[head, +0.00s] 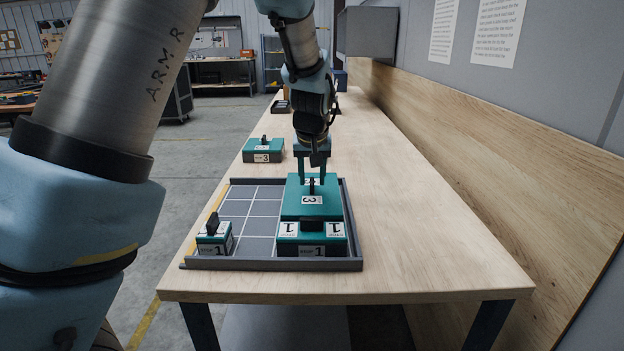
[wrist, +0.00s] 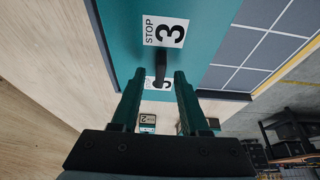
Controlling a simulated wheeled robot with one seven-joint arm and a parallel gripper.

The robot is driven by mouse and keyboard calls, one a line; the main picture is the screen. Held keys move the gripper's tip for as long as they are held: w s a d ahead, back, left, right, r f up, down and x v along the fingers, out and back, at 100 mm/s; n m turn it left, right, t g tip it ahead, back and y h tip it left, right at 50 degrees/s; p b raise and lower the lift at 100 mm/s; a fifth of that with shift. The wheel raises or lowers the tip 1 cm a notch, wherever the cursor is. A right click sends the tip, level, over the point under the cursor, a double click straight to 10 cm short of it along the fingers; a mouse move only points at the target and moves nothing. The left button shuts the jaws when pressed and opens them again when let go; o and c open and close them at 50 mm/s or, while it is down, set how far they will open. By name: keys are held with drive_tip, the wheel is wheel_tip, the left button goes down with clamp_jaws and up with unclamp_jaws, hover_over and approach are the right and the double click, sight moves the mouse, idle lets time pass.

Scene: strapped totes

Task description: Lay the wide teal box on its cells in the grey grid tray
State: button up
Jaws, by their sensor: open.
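The wide teal box (head: 296,206), marked 3, lies in the right back part of the grey grid tray (head: 347,225). It looks level there, inside the rim and behind a box marked 1. In the wrist view the teal box (wrist: 215,25) shows its label and black strap handle (wrist: 172,72). My gripper (head: 312,182) is over this box, pointing down. Its fingers (wrist: 155,78) are apart, one to each side of the handle's line; I cannot tell whether they touch it. The box's underside is hidden.
A teal box marked 1 (head: 288,248) fills the tray's front right. A small teal box (head: 212,245) with a black handle stands at its front left. Bare cells (head: 255,215) lie between and behind. Another teal box marked 3 (head: 262,156) sits on the table (head: 400,200) beyond the tray.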

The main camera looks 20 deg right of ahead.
drive_tip(key=b+v, duration=0.1)
drive_tip(key=v, duration=1)
drive_tip(key=shift+s+r, duration=0.1)
